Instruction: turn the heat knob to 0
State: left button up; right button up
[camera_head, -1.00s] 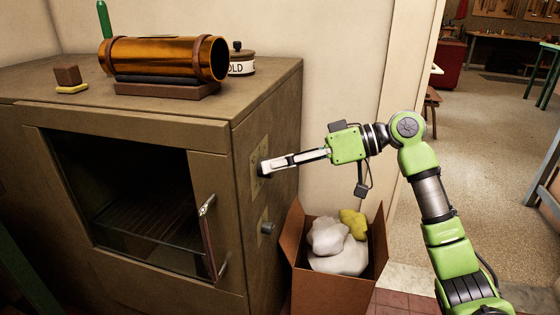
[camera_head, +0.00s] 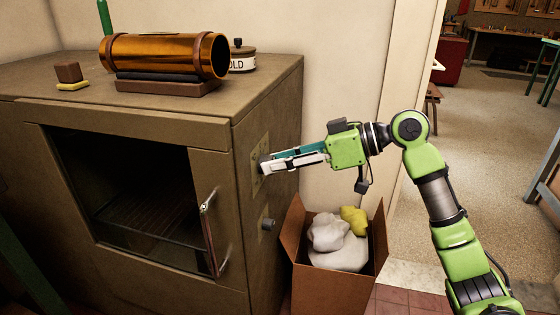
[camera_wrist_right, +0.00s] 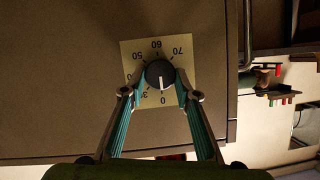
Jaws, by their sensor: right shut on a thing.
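The heat knob (camera_wrist_right: 159,72) is round and dark with a white pointer line. In the right wrist view its line points down at the 0 mark on the pale dial plate (camera_wrist_right: 187,90), whose numbers run up to 70. The plate also shows on the oven's side in the head view (camera_head: 260,146). My right gripper (camera_wrist_right: 160,82) is shut on the knob, one fingertip on each side. In the head view the right gripper (camera_head: 266,166) reaches the plate from the right, and its tips mostly hide the knob. My left gripper is in neither view.
The brown oven (camera_head: 110,125) has a dark glass door with a metal handle (camera_head: 210,225). A second small knob (camera_head: 267,224) sits lower on its side. A brass tube (camera_head: 165,54) and a lidded tin (camera_head: 243,60) stand on top. A cardboard box (camera_head: 330,290) of rags stands below my right arm.

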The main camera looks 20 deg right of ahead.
jog(key=o, duration=1.1)
jog(key=shift+d, duration=0.1)
jog(key=v, duration=1.2)
